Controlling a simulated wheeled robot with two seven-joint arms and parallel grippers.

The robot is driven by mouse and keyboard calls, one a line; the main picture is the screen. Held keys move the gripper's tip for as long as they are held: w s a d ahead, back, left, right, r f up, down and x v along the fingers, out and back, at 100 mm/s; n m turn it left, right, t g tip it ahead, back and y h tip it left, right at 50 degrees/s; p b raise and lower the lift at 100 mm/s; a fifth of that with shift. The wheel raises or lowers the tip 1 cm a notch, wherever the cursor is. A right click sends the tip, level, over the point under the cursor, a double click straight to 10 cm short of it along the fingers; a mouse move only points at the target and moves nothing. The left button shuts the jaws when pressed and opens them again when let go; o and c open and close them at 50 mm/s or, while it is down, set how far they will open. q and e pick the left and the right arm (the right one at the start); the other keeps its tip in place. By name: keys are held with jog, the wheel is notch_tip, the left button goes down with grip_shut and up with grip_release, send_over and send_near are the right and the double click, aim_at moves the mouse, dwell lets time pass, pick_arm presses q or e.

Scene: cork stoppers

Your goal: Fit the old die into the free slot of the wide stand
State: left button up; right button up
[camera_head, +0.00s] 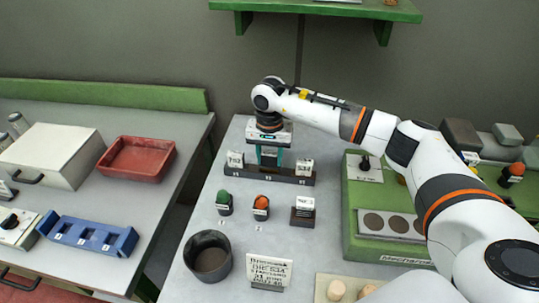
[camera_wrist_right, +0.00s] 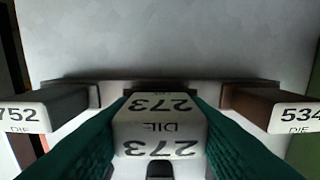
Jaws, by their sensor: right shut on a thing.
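My right gripper (camera_head: 268,160) reaches down over the middle of the wide dark stand (camera_head: 247,174). Its teal fingers are shut on a white-topped die (camera_wrist_right: 160,130) marked 273 in the right wrist view. A die marked 752 (camera_wrist_right: 22,117) stands in the stand on one side, and one marked 534 (camera_wrist_right: 298,117) on the other. In the head view these outer dies are at the stand's left (camera_head: 235,159) and right (camera_head: 305,167) ends. The held die is between them; whether it is fully seated in the middle slot cannot be told. My left gripper is out of view.
A small dark stand with a white-topped block (camera_head: 304,206), a green stopper (camera_head: 224,203), an orange-topped stopper (camera_head: 261,207), a dark cup (camera_head: 209,256) and a sign (camera_head: 268,270) reading 534 stand in front. A green fixture (camera_head: 357,225) is at right.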

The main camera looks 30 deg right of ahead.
jog(key=shift+f+b, duration=0.65)
jog(key=shift+f, duration=0.15)
jog(key=o, duration=1.1)
notch_tip(320, 180, up, 11)
jog(key=shift+f+b, duration=0.1)
jog(key=shift+b, duration=1.05)
jog(key=shift+r, duration=0.65)
